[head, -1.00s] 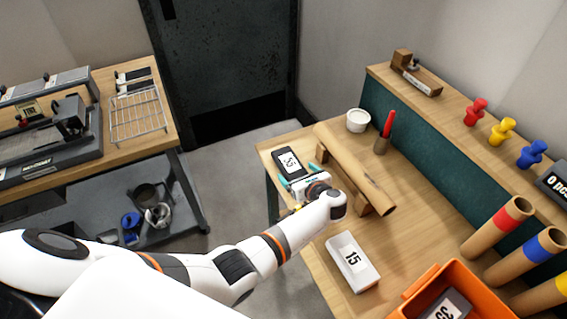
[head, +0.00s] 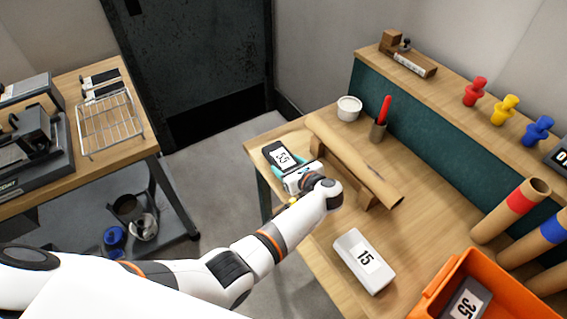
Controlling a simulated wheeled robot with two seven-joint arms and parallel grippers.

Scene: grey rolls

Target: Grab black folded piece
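The black folded piece (head: 281,156) lies at the far left corner of the wooden bench, with a white label that seems to read 55. My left gripper (head: 287,165) is at its near end, with teal fingertips close to its left and right sides. Whether the fingers press on the piece is too small to tell. The gripper body and wrist hide the near end of the piece. My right gripper is not in view.
A brown roll (head: 350,158) lies on a wooden stand just right of my gripper. A white cup (head: 349,109), a holder with a red stick (head: 380,127), a grey-white box (head: 364,260) marked 15 and an orange bin (head: 497,270) stand on the bench (head: 428,205).

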